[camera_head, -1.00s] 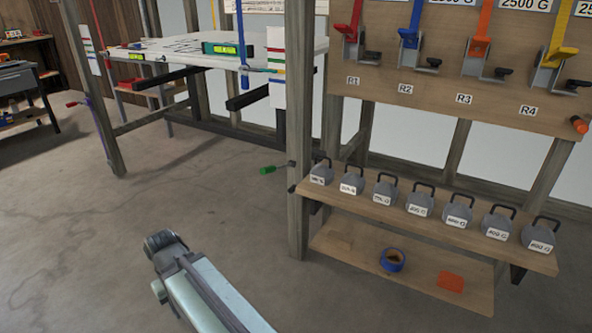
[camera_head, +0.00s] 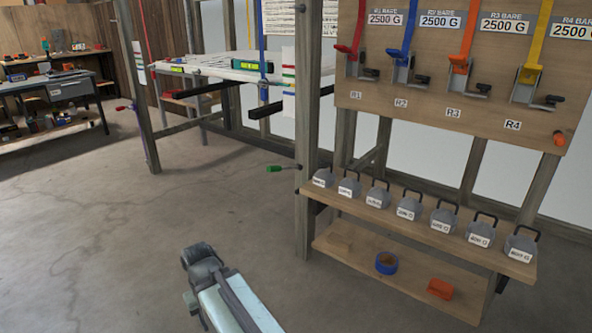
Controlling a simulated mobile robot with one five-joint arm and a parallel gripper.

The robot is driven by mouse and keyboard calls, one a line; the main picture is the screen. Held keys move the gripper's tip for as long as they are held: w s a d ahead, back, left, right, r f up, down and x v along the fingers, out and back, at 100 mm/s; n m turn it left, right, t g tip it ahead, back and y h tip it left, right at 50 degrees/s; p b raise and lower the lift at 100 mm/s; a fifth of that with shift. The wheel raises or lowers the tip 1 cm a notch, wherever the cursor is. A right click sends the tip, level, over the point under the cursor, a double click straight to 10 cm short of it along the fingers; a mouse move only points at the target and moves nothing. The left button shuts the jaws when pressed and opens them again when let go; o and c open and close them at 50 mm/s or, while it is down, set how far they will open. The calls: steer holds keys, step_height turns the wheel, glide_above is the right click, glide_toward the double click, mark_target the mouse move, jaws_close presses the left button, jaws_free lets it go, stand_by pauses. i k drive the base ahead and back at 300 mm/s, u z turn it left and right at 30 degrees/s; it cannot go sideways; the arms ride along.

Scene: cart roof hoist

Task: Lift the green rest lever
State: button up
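The green rest lever (camera_head: 274,169) is a short green handle on a thin dark rod. It sticks out to the left from the wooden post (camera_head: 304,205), roughly level with the shelf of weights, and looks about horizontal. Part of my arm shows at the bottom centre, in front of and below the lever, with clear floor between them. Nothing touches the lever. My gripper's fingers cannot be made out in this view.
Weights with black handles stand on a wooden shelf (camera_head: 335,201) at right. Below lie blue tape (camera_head: 386,263) and an orange block (camera_head: 440,288). A red-tipped lever (camera_head: 123,107) is on the left post. Bare floor (camera_head: 130,250) is open at left.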

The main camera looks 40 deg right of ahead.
mark_target(276, 168)
steer(key=z, duration=5.7)
steer(key=k, duration=0.95)
steer(key=u, duration=5.75)
